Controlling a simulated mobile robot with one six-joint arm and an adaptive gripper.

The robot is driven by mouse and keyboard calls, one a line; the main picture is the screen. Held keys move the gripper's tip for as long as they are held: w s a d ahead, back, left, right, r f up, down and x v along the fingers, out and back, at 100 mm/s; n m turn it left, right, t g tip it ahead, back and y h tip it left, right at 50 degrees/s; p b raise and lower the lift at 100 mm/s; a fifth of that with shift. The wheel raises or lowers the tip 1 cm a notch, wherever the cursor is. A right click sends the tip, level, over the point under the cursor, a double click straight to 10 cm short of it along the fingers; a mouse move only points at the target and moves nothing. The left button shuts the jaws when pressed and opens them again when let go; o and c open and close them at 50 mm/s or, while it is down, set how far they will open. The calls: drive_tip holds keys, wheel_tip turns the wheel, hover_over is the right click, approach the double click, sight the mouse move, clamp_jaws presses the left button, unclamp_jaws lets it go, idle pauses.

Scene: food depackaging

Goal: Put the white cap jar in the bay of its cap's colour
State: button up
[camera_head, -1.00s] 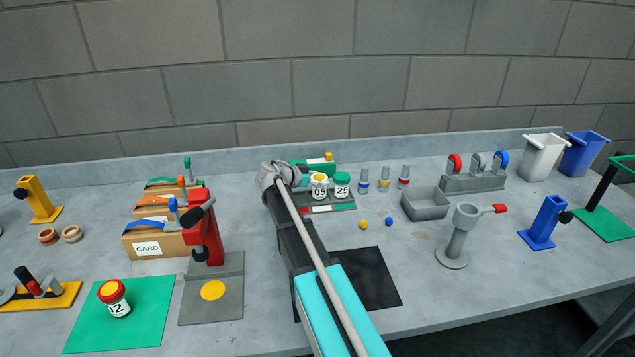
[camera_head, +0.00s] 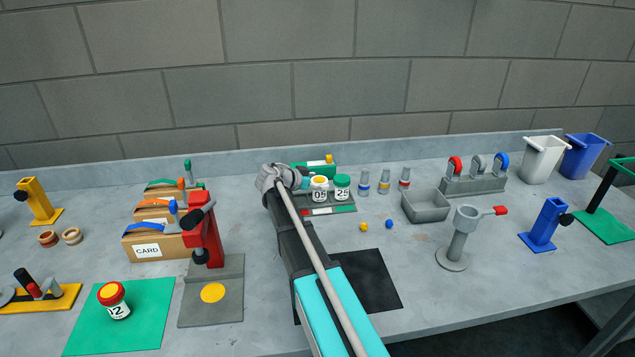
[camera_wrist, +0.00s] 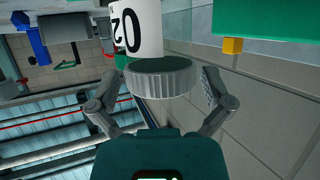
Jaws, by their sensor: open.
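My gripper (camera_wrist: 160,85) is open, with one finger on each side of the cap; contact cannot be told. A rack (camera_head: 328,210) with white, red and green strips lies at the jar's foot.
A green-capped jar (camera_head: 342,187) marked 25 stands close right of the white cap jar. A green block (camera_head: 325,171) with a yellow piece is just behind. A red-capped jar (camera_head: 113,300) is on a green mat (camera_head: 150,325). A grey tray (camera_head: 426,213) lies to the right.

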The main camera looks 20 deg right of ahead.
drive_tip(key=p+v, duration=0.4)
drive_tip(key=v, duration=0.8)
drive_tip(key=shift+p, duration=0.3)
drive_tip(key=shift+s, duration=0.1)
idle(0.3)
